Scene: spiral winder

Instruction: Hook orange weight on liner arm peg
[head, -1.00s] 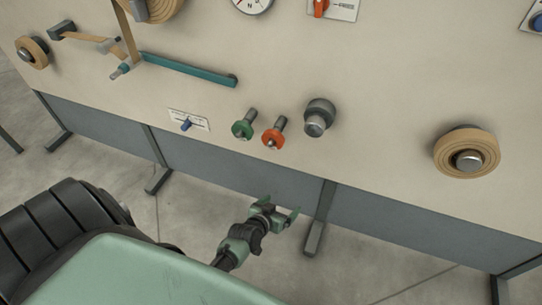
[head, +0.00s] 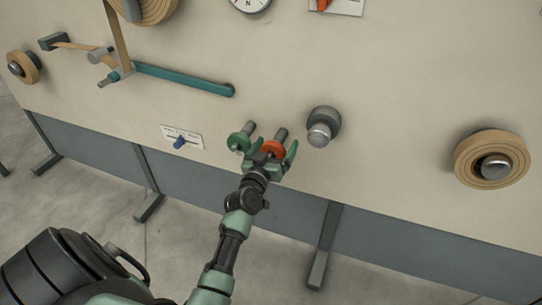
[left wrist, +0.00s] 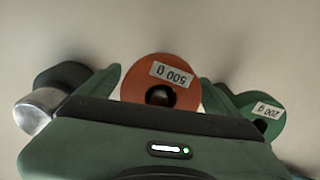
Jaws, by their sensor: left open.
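The orange weight (head: 272,147) hangs on a peg on the panel. In the left wrist view the orange weight (left wrist: 160,82) carries a "500 g" label and has a dark centre hole. My left gripper (head: 268,152) is open, with one finger on each side of the orange weight; I cannot tell whether they touch it. The green weight (head: 238,142) hangs just left of it; in the left wrist view the green weight (left wrist: 262,114) is labelled "200 g". The teal liner arm (head: 185,80) slants across the panel, with a peg (head: 108,79) at its left end. My right gripper is not in view.
A grey cylindrical knob (head: 321,127) sticks out close to the right of the gripper. A tan roll (head: 491,160) sits at far right, another roll (head: 24,67) at far left. The panel between knob and right roll is clear.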

